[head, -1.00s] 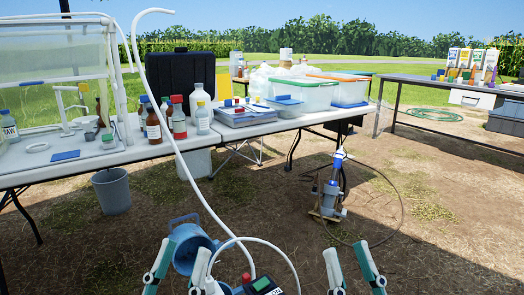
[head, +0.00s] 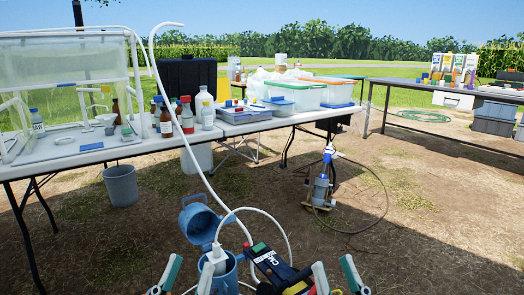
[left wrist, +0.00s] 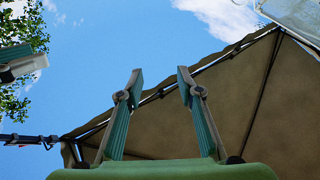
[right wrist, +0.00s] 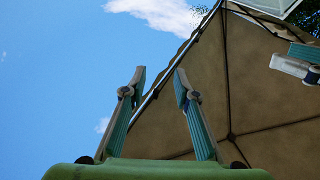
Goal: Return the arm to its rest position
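My left gripper (head: 187,277) is at the bottom edge of the head view, left of a blue lidded container. In the left wrist view its two fingers (left wrist: 160,75) stand apart with nothing between them, against sky and a brown canopy. My right gripper (head: 337,275) is at the bottom edge, to the right of a dark handheld meter. In the right wrist view its fingers (right wrist: 159,75) are also apart and empty, against sky and canopy. Both grippers point upward. Most of both arms is outside the head view.
A blue container (head: 208,230) with its lid raised, a meter (head: 275,265) and a white hose (head: 185,130) lie close in front of me. White tables (head: 100,158) carry bottles and bins beyond. A pump (head: 322,185) stands on open dirt ground.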

